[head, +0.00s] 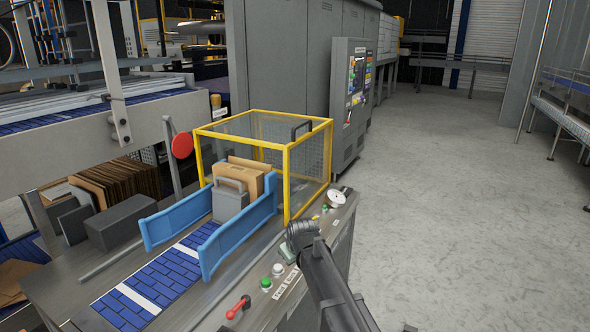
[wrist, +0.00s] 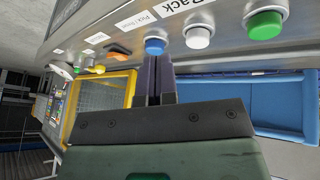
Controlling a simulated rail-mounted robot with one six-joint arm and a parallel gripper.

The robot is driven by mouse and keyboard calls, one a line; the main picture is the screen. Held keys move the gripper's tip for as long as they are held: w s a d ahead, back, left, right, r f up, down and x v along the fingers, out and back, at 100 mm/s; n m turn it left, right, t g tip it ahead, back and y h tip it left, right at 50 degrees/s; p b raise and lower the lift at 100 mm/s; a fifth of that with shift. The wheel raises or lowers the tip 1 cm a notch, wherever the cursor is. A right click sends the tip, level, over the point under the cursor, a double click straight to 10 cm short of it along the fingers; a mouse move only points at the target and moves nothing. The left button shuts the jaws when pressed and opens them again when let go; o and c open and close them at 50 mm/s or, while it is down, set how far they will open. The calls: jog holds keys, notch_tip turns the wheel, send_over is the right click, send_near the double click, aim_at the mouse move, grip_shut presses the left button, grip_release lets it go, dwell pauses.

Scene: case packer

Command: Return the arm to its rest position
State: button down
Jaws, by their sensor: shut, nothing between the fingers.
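My arm (head: 332,280) reaches in from the bottom of the head view, over the front edge of the machine's control panel. My gripper (wrist: 156,72) shows clearly in the wrist view. Its two dark fingers are pressed together and hold nothing. The fingertips are close to a blue button (wrist: 155,45) on the panel; I cannot tell whether they touch it. In the head view the gripper is mostly hidden by my arm.
The panel also has a white button (wrist: 198,37), a green button (wrist: 264,24) and a red lever (head: 238,307). A yellow-framed guard (head: 284,170) stands behind, by blue guide rails (head: 238,232) and a carton (head: 247,172). The floor (head: 450,210) to the right is clear.

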jog(key=s+d+f+m+g, duration=0.1)
jog(key=s+d+m+g, duration=0.15)
jog(key=s+d, duration=0.55)
jog(key=s+d+m+g+h, duration=0.1)
jog(key=s+d+m, duration=0.2)
jog(key=s, duration=0.9)
jog(key=s+d+f+m+g, duration=0.1)
jog(key=s+d+m+g, duration=0.1)
jog(key=s+d, duration=0.55)
notch_tip(320, 180, up, 12)
jog(key=p, duration=1.2)
jog(key=shift+s+a+r+p, duration=0.25)
jog(key=shift+s+a+p, duration=0.1)
jog(key=shift+a, duration=0.1)
